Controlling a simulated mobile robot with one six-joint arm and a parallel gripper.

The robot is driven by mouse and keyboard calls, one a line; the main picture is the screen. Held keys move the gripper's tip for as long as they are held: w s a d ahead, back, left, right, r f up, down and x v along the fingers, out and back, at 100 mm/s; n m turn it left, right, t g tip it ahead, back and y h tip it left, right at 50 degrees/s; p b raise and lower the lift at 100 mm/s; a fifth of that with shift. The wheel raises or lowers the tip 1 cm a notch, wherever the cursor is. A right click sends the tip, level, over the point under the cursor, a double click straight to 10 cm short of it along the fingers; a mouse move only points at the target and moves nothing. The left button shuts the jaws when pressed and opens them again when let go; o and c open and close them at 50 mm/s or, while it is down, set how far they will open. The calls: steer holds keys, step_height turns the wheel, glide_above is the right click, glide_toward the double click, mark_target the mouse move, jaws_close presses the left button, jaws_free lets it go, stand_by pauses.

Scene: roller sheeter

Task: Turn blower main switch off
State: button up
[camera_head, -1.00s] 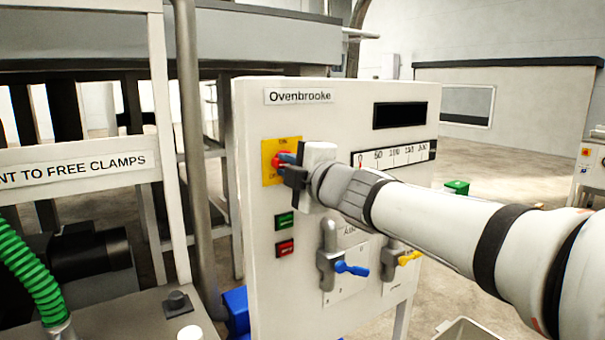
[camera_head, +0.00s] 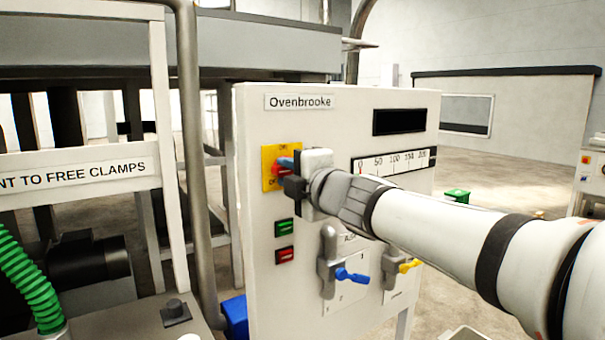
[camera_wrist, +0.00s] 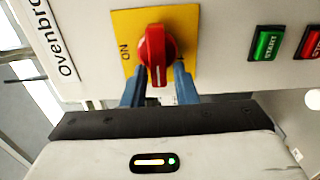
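The blower main switch is a red rotary knob (camera_wrist: 156,52) on a yellow plate (camera_wrist: 187,20), with ON printed at the plate's left in the wrist view. The knob's grip, with a pale mark, points down toward my gripper there. My gripper (camera_wrist: 160,82) has its blue fingers on either side of the grip's near end. They look open with narrow gaps; firm contact cannot be made out. In the head view my gripper (camera_head: 286,172) reaches the yellow plate (camera_head: 268,168) on the white panel from the right and hides much of the knob.
Green START (camera_head: 284,227) and red (camera_head: 284,255) buttons sit below the switch. Lower right are a blue-handled valve (camera_head: 350,275) and a yellow-handled one (camera_head: 410,265), below my arm. A metal post (camera_head: 190,150) and frame stand left of the panel.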

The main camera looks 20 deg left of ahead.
steer(key=shift+o, duration=1)
steer(key=v, duration=0.7)
steer(key=shift+s+d+p, duration=0.25)
steer(key=shift+d+p, duration=0.05)
steer(key=shift+p, duration=0.1)
